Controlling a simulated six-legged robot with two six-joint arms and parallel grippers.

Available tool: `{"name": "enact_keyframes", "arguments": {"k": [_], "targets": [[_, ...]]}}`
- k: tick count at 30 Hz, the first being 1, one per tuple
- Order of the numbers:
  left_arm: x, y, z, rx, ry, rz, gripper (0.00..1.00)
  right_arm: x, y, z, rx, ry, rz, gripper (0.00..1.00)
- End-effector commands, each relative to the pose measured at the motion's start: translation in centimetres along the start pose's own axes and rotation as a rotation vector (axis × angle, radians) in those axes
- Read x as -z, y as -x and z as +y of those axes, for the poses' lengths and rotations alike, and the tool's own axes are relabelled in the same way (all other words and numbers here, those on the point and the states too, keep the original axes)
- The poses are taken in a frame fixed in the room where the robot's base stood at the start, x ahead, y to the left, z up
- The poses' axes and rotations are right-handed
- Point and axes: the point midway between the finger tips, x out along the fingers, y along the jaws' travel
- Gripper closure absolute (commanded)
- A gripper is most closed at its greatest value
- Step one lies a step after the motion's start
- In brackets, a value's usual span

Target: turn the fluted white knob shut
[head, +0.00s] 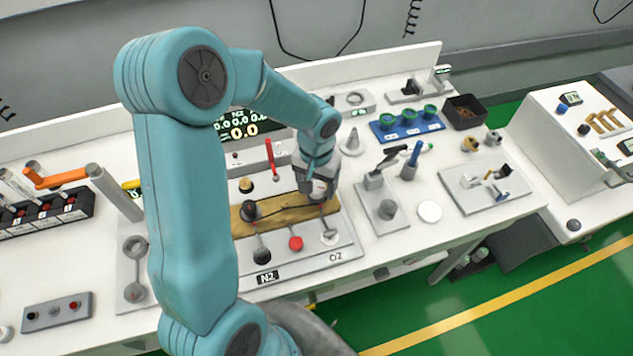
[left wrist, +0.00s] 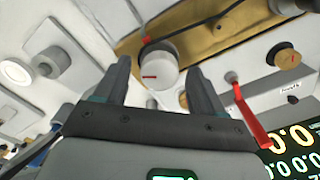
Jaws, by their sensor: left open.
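The white knob (left wrist: 155,70) with a short red mark on its face stands on a brass-coloured strip in the left wrist view. Its fluting is too small to make out. My left gripper (left wrist: 158,62) is open, with one finger on each side of the knob; I cannot tell whether either finger touches it. In the head view my left gripper (head: 319,188) is over the right part of the brass-coloured strip (head: 285,218) and largely hides the knob. My right gripper is not in view.
A red lever (head: 270,157) stands close behind the gripper, with a lit display (head: 240,131) beyond. A black knob (head: 250,210) sits left on the strip. Below it are a red knob (head: 296,243) and N2 and O2 labels. A blue tray (head: 408,125) with green-topped items lies back right.

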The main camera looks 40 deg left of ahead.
Motion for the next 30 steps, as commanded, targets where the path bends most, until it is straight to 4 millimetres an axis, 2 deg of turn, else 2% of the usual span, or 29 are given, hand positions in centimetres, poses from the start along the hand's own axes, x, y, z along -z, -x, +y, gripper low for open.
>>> {"name": "enact_keyframes", "arguments": {"k": [3,8,9,20,30], "targets": [[0.00,0.04,0.00,0.000,0.000,0.000,0.31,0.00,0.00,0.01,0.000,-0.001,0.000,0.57],[-0.01,0.06,0.00,0.000,0.000,0.000,0.83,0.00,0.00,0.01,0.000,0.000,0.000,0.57],[-0.01,0.06,0.00,0.000,0.000,0.000,0.87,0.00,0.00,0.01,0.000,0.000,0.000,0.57],[0.07,0.00,0.00,0.000,-0.050,0.003,0.87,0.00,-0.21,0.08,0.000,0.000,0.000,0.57],[0.16,-0.03,0.02,-0.001,-0.292,0.006,0.87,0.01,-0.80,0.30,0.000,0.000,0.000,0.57]]}}
